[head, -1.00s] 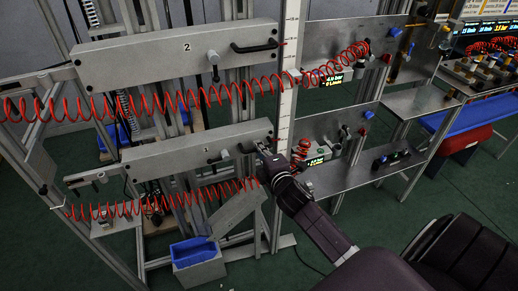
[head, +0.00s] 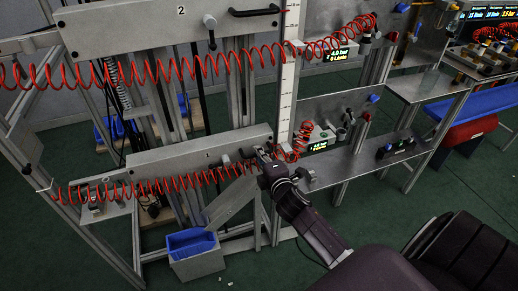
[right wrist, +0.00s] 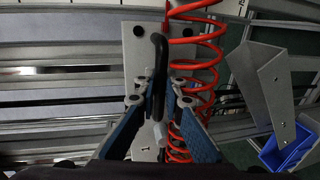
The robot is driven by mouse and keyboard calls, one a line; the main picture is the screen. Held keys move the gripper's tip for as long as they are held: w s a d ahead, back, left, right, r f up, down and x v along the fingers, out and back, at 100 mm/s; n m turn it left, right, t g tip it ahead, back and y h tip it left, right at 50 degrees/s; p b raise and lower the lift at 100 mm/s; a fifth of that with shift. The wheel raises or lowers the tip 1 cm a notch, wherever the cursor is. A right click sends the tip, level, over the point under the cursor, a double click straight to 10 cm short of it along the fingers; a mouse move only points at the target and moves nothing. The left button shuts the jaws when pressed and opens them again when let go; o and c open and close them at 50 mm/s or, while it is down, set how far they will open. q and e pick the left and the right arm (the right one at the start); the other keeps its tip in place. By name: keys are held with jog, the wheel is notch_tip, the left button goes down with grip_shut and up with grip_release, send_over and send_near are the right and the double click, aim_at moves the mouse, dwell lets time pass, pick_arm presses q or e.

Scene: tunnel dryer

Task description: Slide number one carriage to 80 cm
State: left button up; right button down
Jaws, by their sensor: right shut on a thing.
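The number one carriage (head: 165,158) is the lower grey beam on the frame, marked 1, roughly level. It also shows in the right wrist view as a pale plate (right wrist: 140,45). My right gripper (head: 262,156) is at its right end, shut on the black bar handle (right wrist: 158,55), which lies between the blue-padded fingers in the right wrist view (right wrist: 160,95). A white vertical scale (head: 288,85) stands behind the carriage's right end; its figures are too small to read. My left gripper is out of view.
The number two carriage (head: 110,27) is above. Red coiled hoses (head: 200,68) hang along both carriages, one close beside my right gripper. A grey box with a blue bin (head: 192,243) stands below. Metal shelves with small displays (head: 345,165) are at right.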

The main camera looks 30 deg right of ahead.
pick_arm(q)
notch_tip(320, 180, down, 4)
jog(key=b, duration=0.2)
jog(key=shift+b, duration=0.4)
pick_arm(e)
notch_tip(320, 180, down, 6)
jog(key=shift+s, duration=0.2)
jog(key=shift+f, duration=0.1)
jog(key=c, duration=2.2)
grip_release()
jog(key=shift+o, duration=0.9)
jog(key=shift+w+r, duration=0.15)
jog(key=shift+r, duration=0.05)
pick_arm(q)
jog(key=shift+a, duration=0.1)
pick_arm(e)
jog(key=v, duration=1.2)
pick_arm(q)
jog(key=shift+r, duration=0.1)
